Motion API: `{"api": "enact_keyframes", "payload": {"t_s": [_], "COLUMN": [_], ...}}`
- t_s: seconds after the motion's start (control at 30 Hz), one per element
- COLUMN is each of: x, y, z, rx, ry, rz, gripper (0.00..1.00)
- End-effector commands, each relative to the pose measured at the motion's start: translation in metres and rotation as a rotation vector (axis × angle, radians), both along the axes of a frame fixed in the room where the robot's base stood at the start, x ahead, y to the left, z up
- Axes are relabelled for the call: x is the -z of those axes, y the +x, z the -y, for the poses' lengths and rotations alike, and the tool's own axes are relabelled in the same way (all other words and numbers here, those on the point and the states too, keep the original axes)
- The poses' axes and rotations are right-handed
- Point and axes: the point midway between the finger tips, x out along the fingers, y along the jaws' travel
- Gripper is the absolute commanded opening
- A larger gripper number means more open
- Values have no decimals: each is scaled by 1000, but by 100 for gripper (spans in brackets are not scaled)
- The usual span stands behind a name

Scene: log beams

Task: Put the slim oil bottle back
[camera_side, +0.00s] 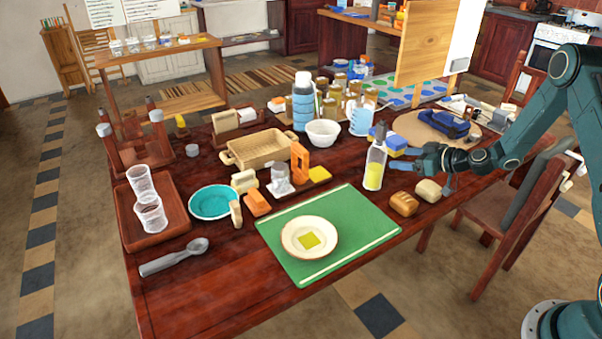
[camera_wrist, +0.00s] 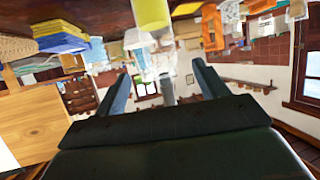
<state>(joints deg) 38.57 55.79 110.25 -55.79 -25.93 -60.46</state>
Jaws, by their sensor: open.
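My gripper (camera_side: 394,158) is level, pointing left, just right of the bottle. Its two fingers (camera_wrist: 161,72) are apart, with nothing held between them. Whether a finger touches the bottle cannot be told.
Two bread rolls (camera_side: 404,204) lie to the right of the bottle. A green board (camera_side: 350,225) with a plate (camera_side: 294,248) is in front. A blue-and-yellow sponge stack (camera_side: 397,146) is close behind. Jars (camera_side: 303,103), a blue-banded bottle and a white bowl (camera_side: 323,133) crowd the back.

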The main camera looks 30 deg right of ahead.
Motion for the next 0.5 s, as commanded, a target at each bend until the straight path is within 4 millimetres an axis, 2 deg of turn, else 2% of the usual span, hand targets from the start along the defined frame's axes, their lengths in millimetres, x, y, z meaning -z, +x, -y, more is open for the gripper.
{"api": "enact_keyframes", "payload": {"t_s": [0.27, 0.5], "x": [-30, -77], "y": [0, -10], "z": [-23, -63], "rx": [-61, -145], "ry": [-20, -56], "rz": [-38, -124], "gripper": [72, 72]}}
